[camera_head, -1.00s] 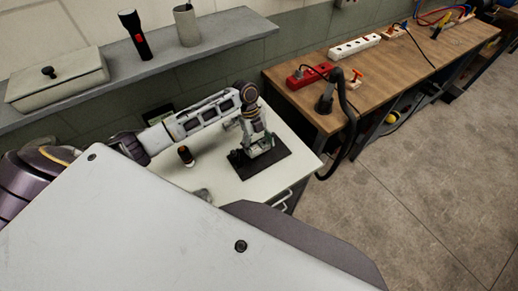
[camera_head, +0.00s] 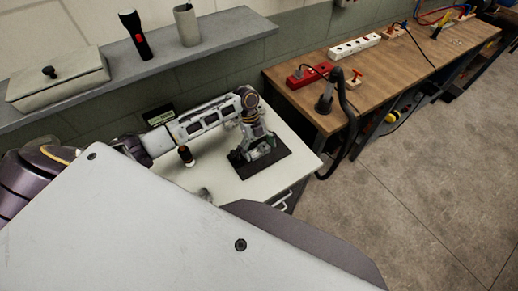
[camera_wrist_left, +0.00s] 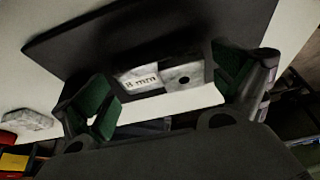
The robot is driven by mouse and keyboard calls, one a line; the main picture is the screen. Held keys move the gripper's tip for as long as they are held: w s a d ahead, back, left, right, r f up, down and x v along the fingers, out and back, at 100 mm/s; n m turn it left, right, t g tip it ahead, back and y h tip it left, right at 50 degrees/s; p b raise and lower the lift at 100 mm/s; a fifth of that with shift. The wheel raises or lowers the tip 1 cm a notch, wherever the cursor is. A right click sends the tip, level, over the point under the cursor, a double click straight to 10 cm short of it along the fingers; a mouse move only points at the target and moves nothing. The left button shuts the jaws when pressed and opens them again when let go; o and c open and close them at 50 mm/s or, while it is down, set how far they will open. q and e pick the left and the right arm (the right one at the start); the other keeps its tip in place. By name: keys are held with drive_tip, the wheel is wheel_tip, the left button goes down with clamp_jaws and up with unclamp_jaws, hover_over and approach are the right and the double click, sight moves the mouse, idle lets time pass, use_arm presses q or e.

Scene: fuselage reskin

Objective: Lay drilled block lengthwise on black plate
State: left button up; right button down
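The drilled block (camera_wrist_left: 160,78) is grey, with an "8 mm" label and a dark round hole on the side facing the left wrist camera. It lies on the black plate (camera_wrist_left: 110,35), near the plate's edge. In the head view, the block (camera_head: 262,152) sits on the plate (camera_head: 278,163) under my left gripper (camera_head: 257,148). In the left wrist view, the green-padded fingers of my left gripper (camera_wrist_left: 165,90) are spread at either end of the block. The gripper looks open; any contact at the block's ends is unclear. My right gripper is not in view.
The black plate rests on a white tabletop (camera_head: 215,178). A wooden bench (camera_head: 375,70) with power strips stands to the right.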

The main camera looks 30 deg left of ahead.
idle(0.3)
use_arm(q)
drive_tip(key=v, duration=1.2)
drive_tip(key=shift+b, duration=0.45)
drive_tip(key=shift+d, duration=0.1)
